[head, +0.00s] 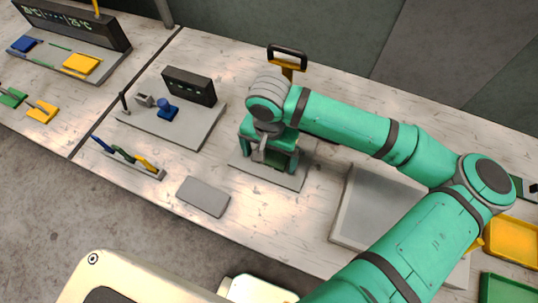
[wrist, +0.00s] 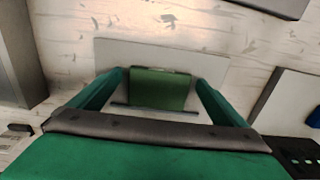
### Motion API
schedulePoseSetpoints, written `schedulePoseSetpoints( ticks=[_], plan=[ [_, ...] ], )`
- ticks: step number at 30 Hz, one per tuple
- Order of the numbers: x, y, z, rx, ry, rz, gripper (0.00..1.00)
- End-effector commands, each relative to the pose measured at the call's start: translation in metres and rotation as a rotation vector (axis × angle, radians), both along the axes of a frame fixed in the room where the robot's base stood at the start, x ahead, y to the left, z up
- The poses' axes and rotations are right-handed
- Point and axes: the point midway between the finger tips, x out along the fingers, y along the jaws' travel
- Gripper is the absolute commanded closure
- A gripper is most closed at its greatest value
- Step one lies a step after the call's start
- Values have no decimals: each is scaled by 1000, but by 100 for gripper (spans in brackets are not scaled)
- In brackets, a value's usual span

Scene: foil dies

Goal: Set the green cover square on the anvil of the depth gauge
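A green block (wrist: 160,88), which looks like the green cover, is on a light grey plate (wrist: 110,50) in the wrist view. My gripper (head: 268,160) is low over that plate, with one finger on each side of the block. The fingers are apart, and narrow gaps seem to show beside the block. In the head view my gripper hides most of the block. A grey base with a dark display box (head: 190,86) and a blue knobbed piece (head: 167,108) stands to the left. It may be the depth gauge; I cannot pick out its anvil.
A yellow and black handle (head: 287,62) rises behind my gripper. A flat grey pad (head: 203,196) and a rack of coloured tools (head: 130,159) lie in front and to the left. A large grey tray (head: 372,208) and a yellow tray (head: 513,240) are to the right.

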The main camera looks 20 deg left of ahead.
Motion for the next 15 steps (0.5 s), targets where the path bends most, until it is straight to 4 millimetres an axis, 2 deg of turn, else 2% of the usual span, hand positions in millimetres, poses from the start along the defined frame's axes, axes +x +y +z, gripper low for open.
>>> schedulePoseSetpoints(
  ticks=[5,8,15],
  plan=[
    [0,0,2,0,-1,0,4],
    [1,0,11,1,-2,0,4],
    [0,0,55,2,-3,1,4]
  ],
)
